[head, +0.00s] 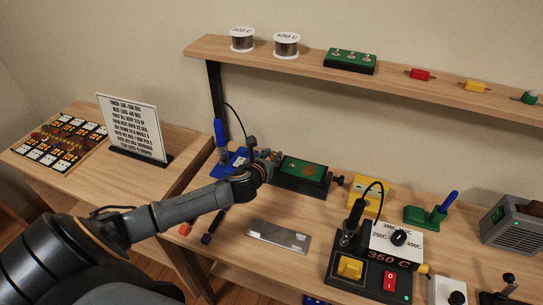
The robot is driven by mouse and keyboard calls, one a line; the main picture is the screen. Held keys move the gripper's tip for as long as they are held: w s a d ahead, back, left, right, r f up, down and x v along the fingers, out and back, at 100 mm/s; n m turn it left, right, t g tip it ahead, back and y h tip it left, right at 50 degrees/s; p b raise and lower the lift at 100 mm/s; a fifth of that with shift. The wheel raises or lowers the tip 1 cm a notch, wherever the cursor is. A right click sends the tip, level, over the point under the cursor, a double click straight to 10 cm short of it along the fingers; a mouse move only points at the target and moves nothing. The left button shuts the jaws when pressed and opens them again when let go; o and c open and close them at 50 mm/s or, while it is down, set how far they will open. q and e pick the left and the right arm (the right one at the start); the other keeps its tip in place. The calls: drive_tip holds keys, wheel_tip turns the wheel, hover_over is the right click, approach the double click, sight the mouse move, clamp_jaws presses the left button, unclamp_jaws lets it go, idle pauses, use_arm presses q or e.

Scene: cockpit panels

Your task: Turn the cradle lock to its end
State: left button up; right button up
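The cradle (303,186) is a dark block on the bench that holds a green circuit board (303,169). A small black knob (338,180) sticks out at its right end and may be the cradle lock; its turn angle is too small to read. My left arm reaches in from the left. Its gripper (272,156) is at the left end of the cradle, close to or touching it. The fingers are small and partly hidden, so I cannot tell whether they hold anything. My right gripper is not in view.
A blue stand with an upright blue-handled tool (220,134) is just left of my gripper. A yellow block (370,196) stands right of the cradle. A soldering station (370,270) and a metal plate (279,237) are in front. A shelf (300,65) runs above.

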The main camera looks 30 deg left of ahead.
use_arm(q)
clamp_jaws()
